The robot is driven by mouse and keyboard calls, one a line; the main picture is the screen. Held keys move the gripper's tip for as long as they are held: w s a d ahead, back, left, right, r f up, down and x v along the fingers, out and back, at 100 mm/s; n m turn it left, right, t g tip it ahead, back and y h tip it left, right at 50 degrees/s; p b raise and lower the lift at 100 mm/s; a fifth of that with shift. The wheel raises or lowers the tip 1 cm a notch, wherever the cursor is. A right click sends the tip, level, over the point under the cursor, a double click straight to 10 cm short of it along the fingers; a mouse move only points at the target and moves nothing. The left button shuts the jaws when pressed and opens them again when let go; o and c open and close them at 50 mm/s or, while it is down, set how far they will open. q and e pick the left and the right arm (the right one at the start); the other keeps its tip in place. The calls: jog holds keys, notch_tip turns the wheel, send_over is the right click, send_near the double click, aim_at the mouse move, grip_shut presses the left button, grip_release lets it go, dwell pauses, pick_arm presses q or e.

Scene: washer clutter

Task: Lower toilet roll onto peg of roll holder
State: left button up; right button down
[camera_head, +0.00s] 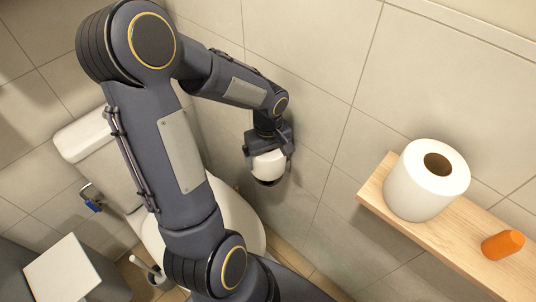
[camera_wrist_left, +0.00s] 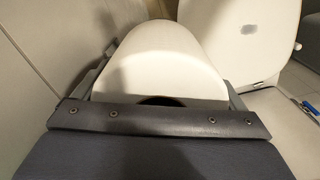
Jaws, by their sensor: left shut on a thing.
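My left gripper (camera_head: 268,158) is shut on a white toilet roll (camera_head: 268,166) in front of the tiled wall, to the right of the toilet. A dark opening shows at the roll's lower end. In the left wrist view the same roll (camera_wrist_left: 170,58) fills the space between the fingers, with a dark hole partly hidden behind the gripper's edge. I cannot make out the roll holder or its peg in either view. My right gripper is not in view.
A wooden shelf (camera_head: 375,200) on the right bears another toilet roll (camera_head: 415,190), standing upright, and an orange object (camera_head: 502,245). A white toilet (camera_head: 238,215) stands partly behind my left arm. A white-topped bin-like box (camera_head: 62,270) is at lower left.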

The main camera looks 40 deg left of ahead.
pick_arm(q)
jog(key=shift+f, duration=0.1)
jog(key=shift+f+b, duration=0.95)
jog(key=shift+b, duration=0.05)
jog(key=shift+f, duration=0.15)
jog(key=shift+f+b, duration=0.5)
jog(key=shift+b, duration=0.15)
jog(key=o, duration=0.7)
jog(key=shift+r, duration=0.1)
